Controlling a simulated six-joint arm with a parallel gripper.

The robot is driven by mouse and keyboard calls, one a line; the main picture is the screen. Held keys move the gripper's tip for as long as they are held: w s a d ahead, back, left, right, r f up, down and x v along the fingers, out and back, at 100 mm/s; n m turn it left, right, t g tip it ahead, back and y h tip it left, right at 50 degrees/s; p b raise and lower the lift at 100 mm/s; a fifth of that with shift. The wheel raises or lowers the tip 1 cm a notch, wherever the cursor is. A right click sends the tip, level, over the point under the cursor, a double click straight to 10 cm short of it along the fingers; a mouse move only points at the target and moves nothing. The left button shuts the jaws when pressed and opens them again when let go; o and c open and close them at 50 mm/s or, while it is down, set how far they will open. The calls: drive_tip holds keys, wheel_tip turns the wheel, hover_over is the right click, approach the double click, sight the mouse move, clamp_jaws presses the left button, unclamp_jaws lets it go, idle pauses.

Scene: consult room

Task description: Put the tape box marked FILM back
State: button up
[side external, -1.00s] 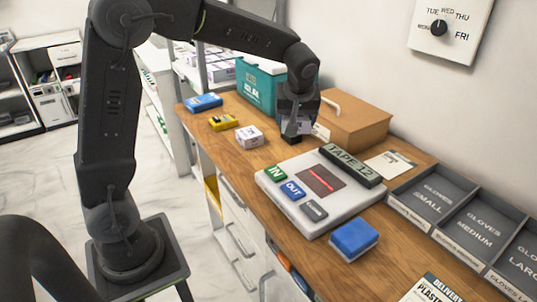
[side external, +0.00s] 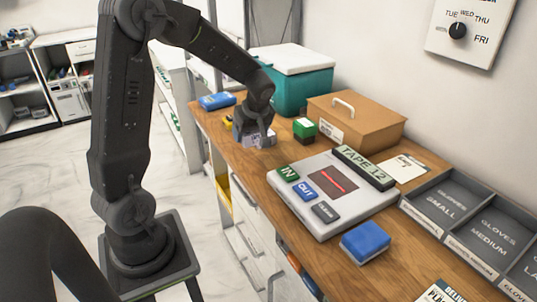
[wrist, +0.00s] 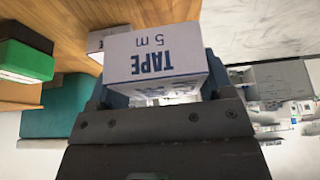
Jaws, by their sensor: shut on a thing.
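My gripper (side external: 256,133) is shut on a white tape box (wrist: 155,55) near the far left part of the wooden counter. In the wrist view, the box's large face reads "TAPE 5 m" upside down. Print on its nearer face is partly hidden by my gripper, and I cannot read FILM there. In the side view the held box is low over the counter; I cannot tell whether it touches. Another pale box (wrist: 95,42) shows just beyond it in the wrist view. In the side view my gripper hides most of that spot.
A green box (side external: 304,128) stands right of my gripper, before a brown handled case (side external: 365,125). A teal cooler (side external: 305,92) is behind. A blue pack (side external: 216,101) lies far left.

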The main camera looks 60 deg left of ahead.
hover_over(266, 159)
drive_tip(key=d, duration=0.2)
drive_tip(key=f, duration=0.3)
drive_tip(key=shift+a+f, duration=0.15)
drive_tip(key=shift+a, duration=0.05)
drive_tip(key=shift+f, duration=1.9)
drive_tip(key=shift+f, duration=0.15)
drive_tip(key=o, duration=0.9)
drive_tip(key=shift+o, duration=0.2)
